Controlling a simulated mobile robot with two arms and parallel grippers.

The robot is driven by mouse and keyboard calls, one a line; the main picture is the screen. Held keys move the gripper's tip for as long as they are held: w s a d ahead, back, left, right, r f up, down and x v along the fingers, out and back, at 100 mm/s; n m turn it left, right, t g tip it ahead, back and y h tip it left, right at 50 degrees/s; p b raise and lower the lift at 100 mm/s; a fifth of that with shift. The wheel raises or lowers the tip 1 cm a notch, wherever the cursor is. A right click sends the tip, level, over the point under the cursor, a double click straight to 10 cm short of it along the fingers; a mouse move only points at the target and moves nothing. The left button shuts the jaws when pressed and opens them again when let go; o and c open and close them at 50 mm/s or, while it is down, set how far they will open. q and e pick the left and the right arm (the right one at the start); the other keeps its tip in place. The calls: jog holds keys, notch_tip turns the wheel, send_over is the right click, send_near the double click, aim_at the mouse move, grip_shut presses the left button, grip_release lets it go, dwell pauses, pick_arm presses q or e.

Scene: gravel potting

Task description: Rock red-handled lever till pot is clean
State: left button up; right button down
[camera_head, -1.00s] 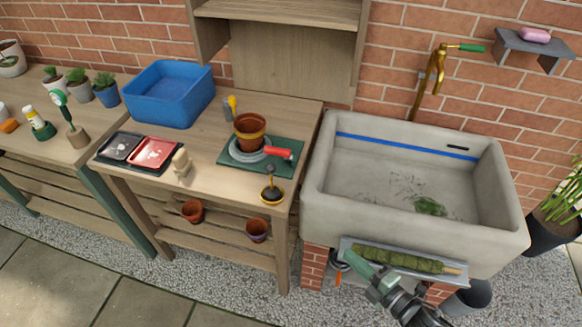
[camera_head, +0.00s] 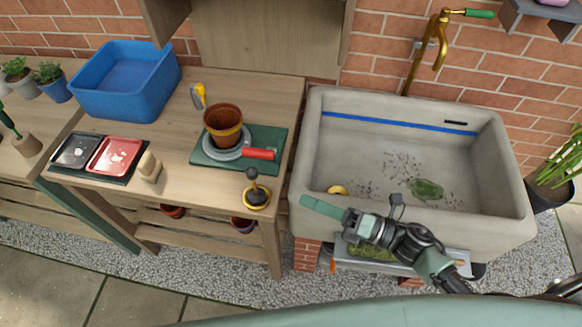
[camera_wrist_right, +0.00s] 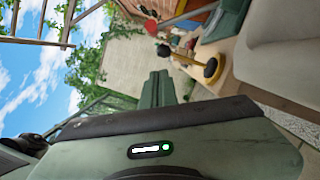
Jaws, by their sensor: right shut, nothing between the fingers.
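A terracotta pot (camera_head: 222,118) stands upright on a round grey base (camera_head: 227,151) on a dark green mat. It has a yellowish band; I cannot tell how dirty it is. The lever's red handle (camera_head: 258,154) sticks out to the right of the base, near the bench's right edge. My right gripper (camera_head: 308,203) is shut and empty above the sink's front left rim, pointing left. It is apart from the handle, to its lower right. The right wrist view shows its shut fingers (camera_wrist_right: 158,88) and a red rounded end, perhaps the handle (camera_wrist_right: 151,27). My left gripper is out of view.
A black-knobbed tool on a yellow-rimmed base (camera_head: 257,196) stands at the bench's front right corner, between gripper and handle. The stone sink (camera_head: 310,140) fills the right. A blue tub (camera_head: 125,108), red tray (camera_head: 115,155) and yellow-handled tool (camera_head: 198,93) are farther left.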

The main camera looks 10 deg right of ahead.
jog(key=w+a+r+p, duration=0.3)
jog(key=w+a+p, duration=0.2)
jog(key=w+a, duration=0.2)
jog(key=shift+w, duration=0.2)
jog(key=shift+r, duration=0.15)
